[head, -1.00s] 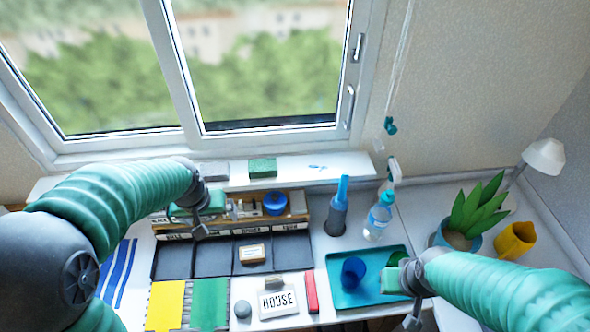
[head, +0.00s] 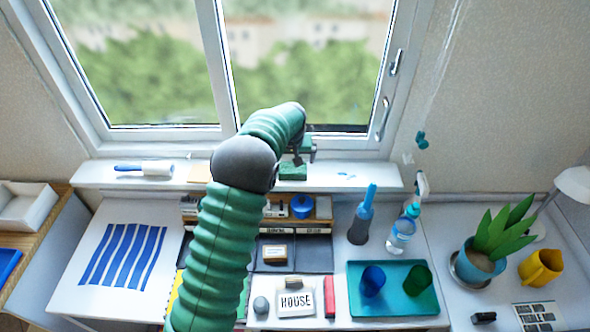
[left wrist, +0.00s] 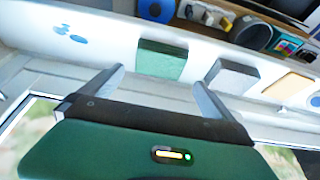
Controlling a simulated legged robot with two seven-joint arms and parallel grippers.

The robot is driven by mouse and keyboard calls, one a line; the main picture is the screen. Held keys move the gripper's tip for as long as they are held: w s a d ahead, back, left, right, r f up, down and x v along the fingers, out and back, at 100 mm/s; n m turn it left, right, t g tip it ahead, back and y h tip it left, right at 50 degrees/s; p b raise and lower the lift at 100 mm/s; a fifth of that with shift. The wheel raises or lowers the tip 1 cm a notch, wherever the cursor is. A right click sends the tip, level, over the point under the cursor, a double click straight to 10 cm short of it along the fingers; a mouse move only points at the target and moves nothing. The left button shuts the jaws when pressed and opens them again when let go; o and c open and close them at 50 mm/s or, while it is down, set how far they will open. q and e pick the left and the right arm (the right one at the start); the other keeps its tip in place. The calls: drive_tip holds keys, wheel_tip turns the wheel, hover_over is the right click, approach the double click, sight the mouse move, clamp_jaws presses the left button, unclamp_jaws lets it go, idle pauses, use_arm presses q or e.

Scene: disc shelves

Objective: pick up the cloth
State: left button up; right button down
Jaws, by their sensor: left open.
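A blue and white striped cloth (head: 125,255) lies flat on the left part of the white table in the head view. My left gripper (head: 305,155) is well to the right of it, by the window above the sill. In the left wrist view the left gripper (left wrist: 159,80) is open, with nothing between its fingers. A green sponge-like block (left wrist: 161,60) lies on the sill beyond the fingertips; it also shows in the head view (head: 293,173). The cloth is not in the left wrist view. My right gripper is not in view.
A lint roller (head: 146,168) lies on the sill. A teal tray (head: 395,304) with blue and green cups, a spray bottle (head: 401,232), a potted plant (head: 486,240) and a yellow mug (head: 541,266) stand on the right. A white tray (head: 28,207) is at far left.

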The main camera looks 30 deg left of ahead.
sight(293, 168)
use_arm(q)
drive_tip(key=shift+w+a+f, duration=0.15)
drive_tip(key=shift+w+f, duration=0.05)
drive_tip(key=shift+f, duration=0.4)
drive_tip(key=p+x, duration=0.2)
drive_tip(key=x, duration=0.2)
drive_tip(key=shift+f, duration=0.25)
drive_tip(key=shift+w+f, duration=0.1)
drive_tip(key=shift+f, duration=0.35)
drive_tip(key=c, duration=1.1)
